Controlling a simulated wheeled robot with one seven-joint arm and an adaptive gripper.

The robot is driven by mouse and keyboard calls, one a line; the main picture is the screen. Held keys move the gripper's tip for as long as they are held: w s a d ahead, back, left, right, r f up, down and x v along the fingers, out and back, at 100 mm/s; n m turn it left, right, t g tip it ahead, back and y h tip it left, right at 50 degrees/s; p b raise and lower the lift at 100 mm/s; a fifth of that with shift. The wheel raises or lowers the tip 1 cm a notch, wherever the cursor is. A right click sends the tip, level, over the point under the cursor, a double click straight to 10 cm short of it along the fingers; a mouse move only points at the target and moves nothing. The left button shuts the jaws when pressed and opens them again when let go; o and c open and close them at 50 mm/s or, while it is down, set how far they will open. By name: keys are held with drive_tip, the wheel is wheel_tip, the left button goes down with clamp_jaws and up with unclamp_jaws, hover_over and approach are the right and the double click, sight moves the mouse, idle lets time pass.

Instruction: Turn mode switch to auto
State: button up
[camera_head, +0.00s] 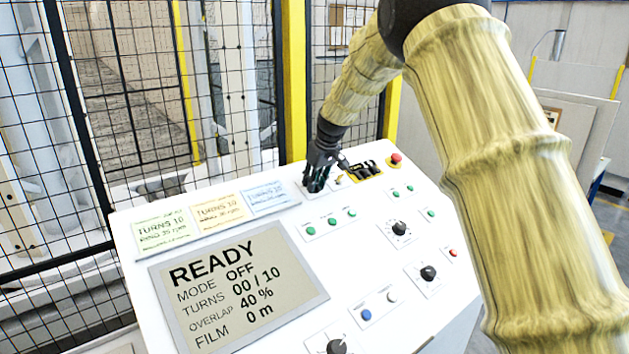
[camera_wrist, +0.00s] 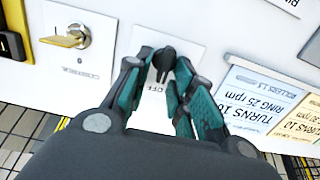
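The mode switch, a small black knob (camera_wrist: 165,58) on a white plate, shows in the wrist view with part of an "OFF" label near it. My gripper (camera_wrist: 164,62) is over it, with one teal-padded finger on each side of the knob. The fingers are apart, and small gaps seem to show beside the knob; I cannot tell whether either finger touches it. In the head view my gripper (camera_head: 317,183) is at the far edge of the panel and hides the knob. The display (camera_head: 240,290) reads READY, MODE OFF, TURNS 00 / 10.
A key switch (camera_wrist: 75,38) sits beside the mode switch. A red button (camera_head: 396,158) and a yellow-backed black block (camera_head: 365,170) are to the right. Coloured cards (camera_head: 219,213) lie to the left. The sloped console (camera_head: 290,265) carries several more knobs and buttons. A mesh fence (camera_head: 130,110) stands behind.

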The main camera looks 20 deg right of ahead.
drive_tip(key=shift+r, duration=0.1)
clamp_jaws()
drive_tip(key=shift+d+r, duration=0.1)
drive_tip(key=shift+r, duration=0.05)
drive_tip(key=shift+s+r, duration=0.1)
drive_tip(key=shift+s, duration=0.05)
drive_tip(key=m, duration=0.1)
drive_tip(key=m+p, duration=0.1)
drive_tip(key=m, duration=0.3)
drive_tip(key=shift+d, duration=0.35)
drive_tip(key=shift+s+d+f+m+p, duration=0.1)
drive_tip(key=shift+m+p, duration=0.1)
drive_tip(key=shift+m, duration=0.45)
drive_tip(key=shift+w+d+f+m+p, duration=0.1)
drive_tip(key=shift+m+p, duration=0.1)
drive_tip(key=shift+m, duration=0.4)
drive_tip(key=shift+s+f+m+p, duration=0.1)
drive_tip(key=shift+m+p, duration=0.1)
drive_tip(key=shift+m, duration=0.45)
drive_tip(key=shift+o, duration=1.8)
unclamp_jaws()
drive_tip(key=shift+r, duration=0.1)
